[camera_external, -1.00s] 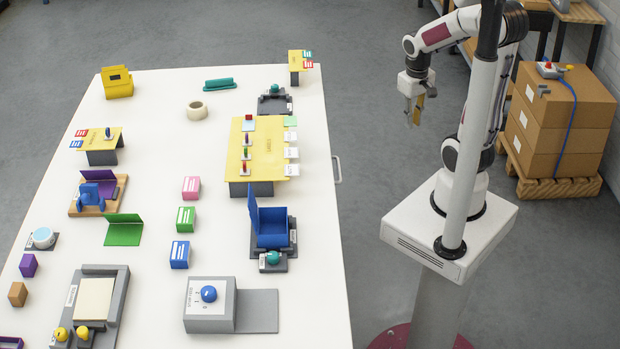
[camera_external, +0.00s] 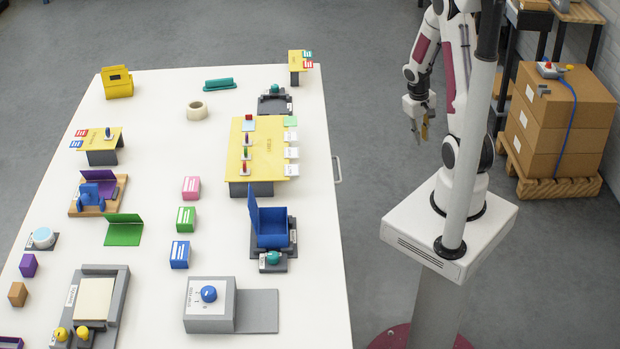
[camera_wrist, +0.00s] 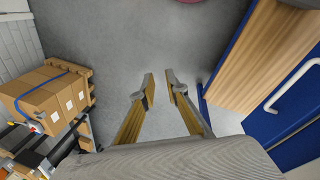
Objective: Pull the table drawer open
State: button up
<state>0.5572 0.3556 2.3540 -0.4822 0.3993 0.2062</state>
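The white table (camera_external: 225,100) fills the left of the outside view, and a thin pale handle (camera_external: 337,170) sticks out from its right side. In the wrist view, a white bar handle (camera_wrist: 292,88) is on a blue panel (camera_wrist: 268,118) at the right, beside a wood-coloured panel (camera_wrist: 262,55). How far the drawer is out cannot be told. My gripper (camera_external: 420,133) points down over the floor, to the right of the table and apart from the handle. In the wrist view, its two fingers (camera_wrist: 161,88) are spread with a gap and nothing between them.
Stacked cardboard boxes (camera_external: 560,110) on a wooden pallet (camera_external: 550,182) stand at the right, with a blue cable over them. A grey pole (camera_external: 475,130) rises beside my base. The grey floor (camera_external: 365,110) between table and arm is clear. Many small items stand on the table.

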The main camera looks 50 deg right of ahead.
notch_tip(320, 180, down, 7)
jog(key=w+d, duration=0.1)
jog(key=d, duration=0.2)
jog(key=m+t+y, duration=0.5)
jog(key=t+y, duration=0.6)
jog(key=y, duration=0.2)
send_near(339, 167)
jog(key=shift+w+a+f, duration=0.65)
jog(key=shift+a+f, duration=0.05)
jog(key=shift+a, duration=0.15)
jog(key=shift+w+a+f, duration=0.1)
jog(key=shift+w+a, duration=0.05)
jog(key=shift+x, duration=3.7)
jog(key=shift+w, duration=0.1)
